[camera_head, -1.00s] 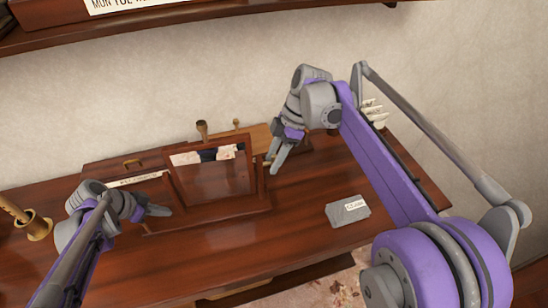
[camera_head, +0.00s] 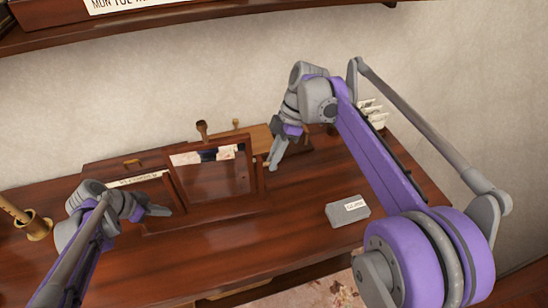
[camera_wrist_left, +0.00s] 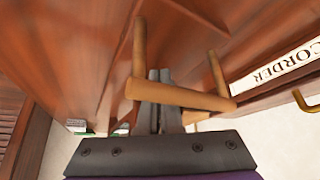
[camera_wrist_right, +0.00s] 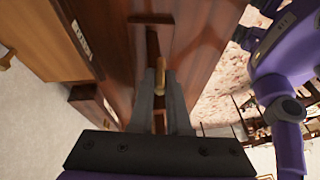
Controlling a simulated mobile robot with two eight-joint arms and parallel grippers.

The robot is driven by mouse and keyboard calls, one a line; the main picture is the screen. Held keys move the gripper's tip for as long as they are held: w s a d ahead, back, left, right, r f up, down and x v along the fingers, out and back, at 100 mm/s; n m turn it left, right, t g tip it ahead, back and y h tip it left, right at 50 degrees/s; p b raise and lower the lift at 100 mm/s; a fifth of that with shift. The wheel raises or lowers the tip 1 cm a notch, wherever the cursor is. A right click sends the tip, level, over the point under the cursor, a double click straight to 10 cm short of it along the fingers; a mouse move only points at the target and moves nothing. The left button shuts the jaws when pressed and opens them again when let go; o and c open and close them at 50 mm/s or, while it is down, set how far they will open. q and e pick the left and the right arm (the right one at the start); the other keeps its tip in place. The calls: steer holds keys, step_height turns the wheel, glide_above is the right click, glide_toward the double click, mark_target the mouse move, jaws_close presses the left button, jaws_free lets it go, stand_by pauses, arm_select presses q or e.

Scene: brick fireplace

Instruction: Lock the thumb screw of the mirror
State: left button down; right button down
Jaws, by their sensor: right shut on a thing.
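The mirror (camera_head: 213,178) stands in a dark wooden frame on the desk, left of centre in the head view. My right gripper (camera_head: 273,160) is at the right side of the frame. In the right wrist view its fingers (camera_wrist_right: 160,92) are shut on the small brass thumb screw (camera_wrist_right: 160,73). My left gripper (camera_head: 160,211) is low at the left front of the mirror.
The desk (camera_head: 300,215) has free room at the front right. A grey box with a label (camera_head: 345,211) lies there. A brass holder (camera_head: 35,226) stands at the left edge. A wooden shelf (camera_head: 150,20) runs above, and papers (camera_head: 372,112) stand behind my right arm.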

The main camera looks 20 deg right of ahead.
steer(key=shift+w+f+m+g+y, duration=0.15)
steer(key=shift+m+g, duration=0.1)
steer(key=shift+g, duration=1)
steer(key=shift+w+r+m+g+y, duration=0.15)
steer(key=shift+m+g, duration=0.1)
steer(key=shift+g, duration=1)
steer(key=shift+f, duration=0.1)
steer(key=c, duration=0.9)
jaws_free()
step_height(320, 180, up, 10)
steer(key=shift+s, duration=0.1)
